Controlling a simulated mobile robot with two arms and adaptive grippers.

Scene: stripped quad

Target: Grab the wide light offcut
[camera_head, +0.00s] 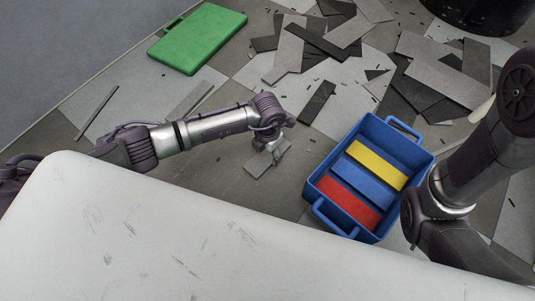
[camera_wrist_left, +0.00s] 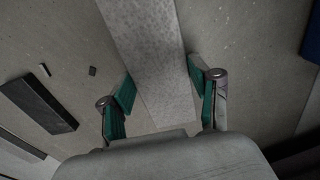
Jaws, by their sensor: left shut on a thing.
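The wide light offcut (camera_head: 258,166) is a flat pale grey strip, at floor level left of the blue crate in the head view. In the left wrist view the offcut (camera_wrist_left: 150,40) runs from the top edge down between the green-padded fingers. My left gripper (camera_head: 276,154) is over one end of it and shut on it, one finger at each long side (camera_wrist_left: 163,98). I cannot tell whether the offcut is clear of the floor. Part of it is hidden by the gripper. My right arm comes in at the right; its gripper is out of view.
A blue crate (camera_head: 314,188) holding yellow, blue and red pieces stands right of my left gripper. A dark offcut (camera_head: 317,102) lies beyond it, and a heap of light and dark offcuts (camera_head: 440,75) lies behind. A green case (camera_head: 198,38) lies at the back left.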

